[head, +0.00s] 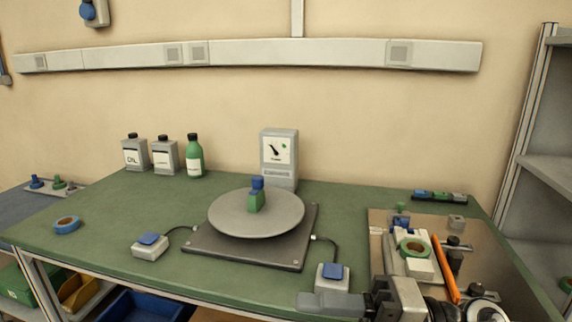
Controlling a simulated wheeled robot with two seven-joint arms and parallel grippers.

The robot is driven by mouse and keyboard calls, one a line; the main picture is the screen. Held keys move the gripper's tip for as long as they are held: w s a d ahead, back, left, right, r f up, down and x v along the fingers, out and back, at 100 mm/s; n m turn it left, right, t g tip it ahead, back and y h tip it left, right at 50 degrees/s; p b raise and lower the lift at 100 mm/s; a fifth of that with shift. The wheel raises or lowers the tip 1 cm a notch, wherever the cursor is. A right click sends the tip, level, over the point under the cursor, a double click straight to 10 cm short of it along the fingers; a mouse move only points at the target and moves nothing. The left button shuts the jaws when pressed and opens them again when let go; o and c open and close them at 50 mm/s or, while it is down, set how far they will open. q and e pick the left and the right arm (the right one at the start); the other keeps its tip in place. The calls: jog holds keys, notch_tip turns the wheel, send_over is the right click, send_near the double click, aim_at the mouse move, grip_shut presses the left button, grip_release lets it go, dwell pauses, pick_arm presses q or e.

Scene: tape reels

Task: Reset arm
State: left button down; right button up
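My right gripper (312,302) is at the bottom edge, right of centre, its grey fingers pointing left. It is at the front edge of the green table (110,230), close to the right switch box. The gap between its fingers cannot be made out. No object shows in it. My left gripper is not in view. A blue tape reel (67,225) lies flat on the table at the left. A green tape reel (412,249) lies among tools on the brown board at the right.
A round grey turntable (285,215) carries a green and blue block (256,195). Switch boxes stand at its front left (150,246) and front right (332,279). A meter (279,158), bottles (194,157) and cans stand behind. The brown board (385,222) holds an orange bar (445,268).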

jog(key=w+d+f+m+t+h, duration=0.3)
jog(key=d+f+m+t+h, duration=0.15)
jog(key=m+t, duration=0.6)
jog(key=w+d+f+m+t+h, duration=0.4)
jog(key=m+t, duration=0.3)
jog(key=m, duration=0.7)
jog(key=s+d+f+m+g+h, duration=0.1)
jog(key=s+f+m+g+h, duration=0.2)
jog(key=s+f, duration=0.3)
jog(key=s+f+m+g+h, duration=0.4)
jog(key=s+f+m, duration=0.2)
jog(key=f, duration=0.8)
jog(key=shift+d+g, duration=0.35)
